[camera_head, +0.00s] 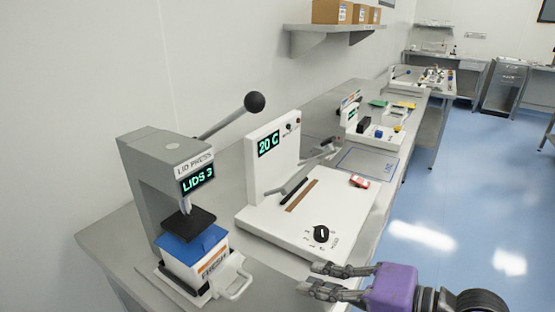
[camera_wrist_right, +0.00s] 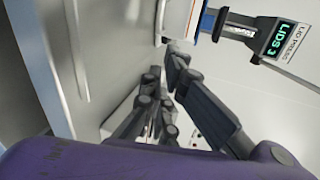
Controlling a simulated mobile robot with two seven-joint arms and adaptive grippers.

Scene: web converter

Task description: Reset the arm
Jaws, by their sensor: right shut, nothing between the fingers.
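My right gripper (camera_head: 310,279) is shut and empty in the head view. It is beside the front right corner of the bench, right of the lid press (camera_head: 146,170) and in front of the white sealing machine (camera_head: 335,205). Its dark fingers and purple body also fill the lower right wrist view (camera_wrist_right: 163,82). The lid press lever (camera_head: 225,120) slants up to the right and ends in a black ball knob (camera_head: 255,102). The press display reads "LIDS 3". A white box with a blue top (camera_head: 196,250) sits under the press's dark plate. My left gripper is not in view.
The sealing machine shows "20 C" and has a black dial (camera_head: 321,234). A red and white item (camera_head: 360,181) lies on its right side. A white handle (camera_head: 237,281) sticks out by the press. Further stations line the bench; blue floor (camera_head: 450,185) at right is clear.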

